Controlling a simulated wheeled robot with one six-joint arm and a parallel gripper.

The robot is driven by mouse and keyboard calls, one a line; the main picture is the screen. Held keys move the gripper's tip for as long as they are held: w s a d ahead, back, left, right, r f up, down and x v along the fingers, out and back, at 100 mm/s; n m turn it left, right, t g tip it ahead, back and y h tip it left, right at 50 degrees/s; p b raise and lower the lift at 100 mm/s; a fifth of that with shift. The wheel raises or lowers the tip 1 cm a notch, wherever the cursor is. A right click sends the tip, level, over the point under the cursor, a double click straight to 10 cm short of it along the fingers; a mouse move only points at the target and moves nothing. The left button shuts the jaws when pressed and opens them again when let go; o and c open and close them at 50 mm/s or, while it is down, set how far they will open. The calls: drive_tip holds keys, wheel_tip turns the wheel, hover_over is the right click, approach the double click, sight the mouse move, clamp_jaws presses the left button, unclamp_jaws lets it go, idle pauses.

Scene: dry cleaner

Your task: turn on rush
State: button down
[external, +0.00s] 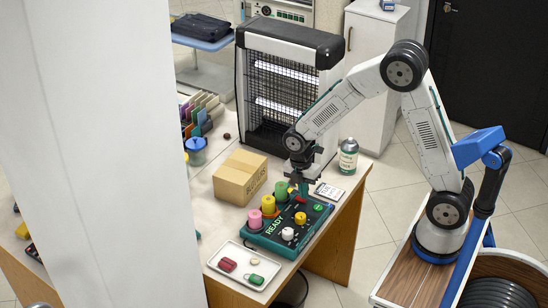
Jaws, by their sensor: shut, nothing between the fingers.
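A dark green control panel (262,240) lies on the table and reads "READY" along its front left side. My gripper (298,194) is shut and empty, pointing down over the far part of the panel, close to the green cylinder. I cannot tell whether it touches anything.
A white tray (228,279) with small items lies in front. A caged lamp unit (281,80) stands behind. A pale pillar (95,140) blocks the left.

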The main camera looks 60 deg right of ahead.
drive_tip(key=shift+f, duration=0.2)
drive_tip(key=shift+s+f, duration=0.15)
drive_tip(key=shift+f, duration=0.1)
idle(0.4)
drive_tip(key=shift+w+r, duration=0.15)
drive_tip(key=shift+w, duration=0.7)
drive_tip(key=shift+r, duration=0.1)
